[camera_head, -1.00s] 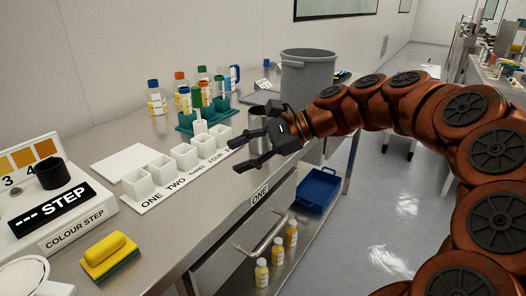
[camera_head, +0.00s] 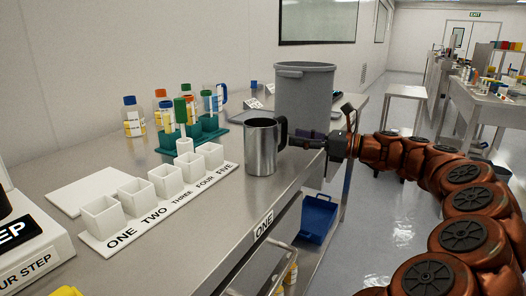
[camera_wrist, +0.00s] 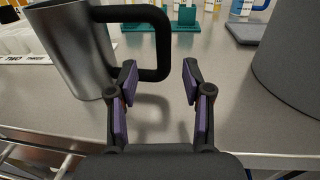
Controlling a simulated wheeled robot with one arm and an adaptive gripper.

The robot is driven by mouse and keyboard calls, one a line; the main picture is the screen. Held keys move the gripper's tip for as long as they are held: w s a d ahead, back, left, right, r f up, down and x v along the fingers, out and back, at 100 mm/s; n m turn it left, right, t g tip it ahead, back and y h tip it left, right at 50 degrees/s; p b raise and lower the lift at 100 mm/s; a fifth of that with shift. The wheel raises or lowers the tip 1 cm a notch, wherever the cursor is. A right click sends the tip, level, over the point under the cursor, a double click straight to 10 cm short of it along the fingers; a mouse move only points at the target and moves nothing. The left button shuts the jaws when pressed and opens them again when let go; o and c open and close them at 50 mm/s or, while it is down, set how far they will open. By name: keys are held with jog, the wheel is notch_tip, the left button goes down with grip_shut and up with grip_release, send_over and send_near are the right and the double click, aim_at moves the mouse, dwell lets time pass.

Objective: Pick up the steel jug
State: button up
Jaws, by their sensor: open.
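The steel jug (camera_head: 262,148) stands upright on the steel bench near its front edge, with its black handle (camera_head: 283,131) on the right side. In the wrist view the jug (camera_wrist: 76,52) is at the upper left and its black handle (camera_wrist: 158,42) reaches right, toward the space between my fingers. My gripper (camera_head: 302,142) is just right of the jug in the head view, level with the lower part of the handle. In the wrist view my gripper (camera_wrist: 160,82) is open and empty, with the handle just beyond the fingertips. I cannot tell whether it touches.
A large grey bucket (camera_head: 304,95) stands behind my gripper. A strip of white cups (camera_head: 152,190) lies left of the jug, with a teal rack (camera_head: 207,134) and several bottles behind. Bare bench lies in front of the jug.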

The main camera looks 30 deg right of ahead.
aim_at(283, 143)
jog(key=b+x, duration=0.1)
jog(key=x, duration=0.4)
jog(key=shift+w+d+f+b, duration=0.15)
jog(key=shift+b, duration=0.2)
grip_shut()
